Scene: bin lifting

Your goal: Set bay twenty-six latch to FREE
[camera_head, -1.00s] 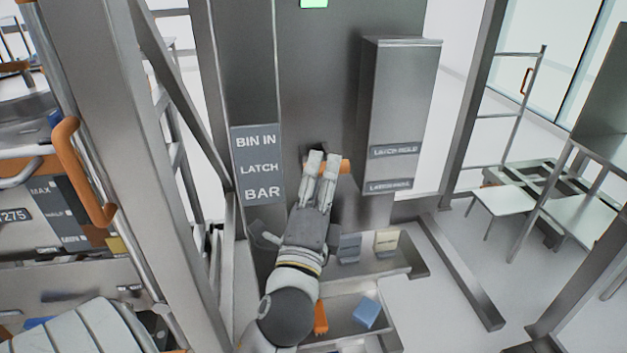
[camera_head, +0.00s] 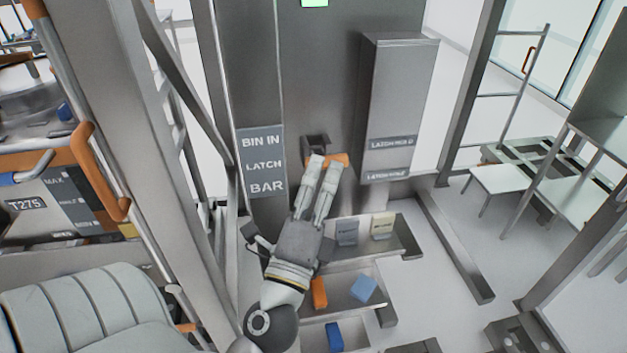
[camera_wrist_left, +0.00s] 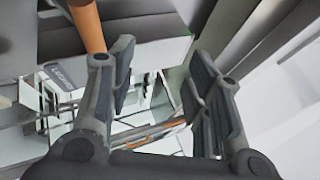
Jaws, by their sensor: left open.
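The latch is an orange handle (camera_head: 341,159) by a dark bracket (camera_head: 316,141) on the grey column, right of a sign (camera_head: 265,165) reading "BIN IN LATCH BAR". My left gripper (camera_head: 327,167) is just in front of the handle and partly hides it. In the left wrist view its two dark fingers (camera_wrist_left: 160,85) stand apart with nothing between them. An orange bar (camera_wrist_left: 88,25), apparently the handle, shows beyond the left finger there, outside the gap. I cannot tell whether they touch. My right gripper is out of view.
A grey box (camera_head: 397,100) with small labels juts from the column at right. Below are trays (camera_head: 400,240) holding small grey, cream, orange and blue items. A rack with a bin (camera_head: 45,200) labelled T275 stands at left. A slanted post (camera_head: 130,150) stands between it and the column.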

